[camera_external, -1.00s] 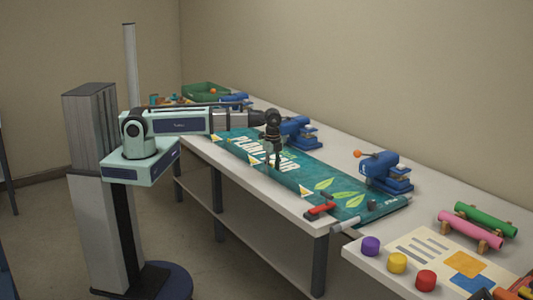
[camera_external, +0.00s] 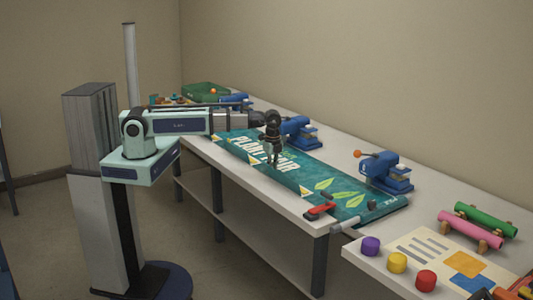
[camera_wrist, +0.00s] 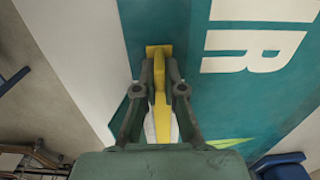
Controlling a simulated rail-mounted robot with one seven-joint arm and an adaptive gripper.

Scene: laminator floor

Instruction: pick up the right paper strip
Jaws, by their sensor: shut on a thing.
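A yellow strip (camera_wrist: 160,104) with a white part at its lower end shows in the wrist view, upright between my fingers. My gripper (camera_wrist: 161,66) is shut on it, over the near edge of the teal banner (camera_wrist: 205,85). In the external view my gripper (camera_external: 276,161) points down at the banner (camera_external: 322,172). The strip between its fingers is too small to make out there. Whether it touches the banner cannot be told. Small pale and yellow triangular pieces lie along the banner's near edge, one left of my gripper (camera_external: 254,160) and one to its right (camera_external: 305,191).
The banner lies on a long white table (camera_external: 225,165). Blue presses stand behind it, one near my gripper (camera_external: 298,131) and one farther right (camera_external: 385,170). A red tool (camera_external: 320,210) lies at the banner's near right. A green tray (camera_external: 205,91) is at the far end.

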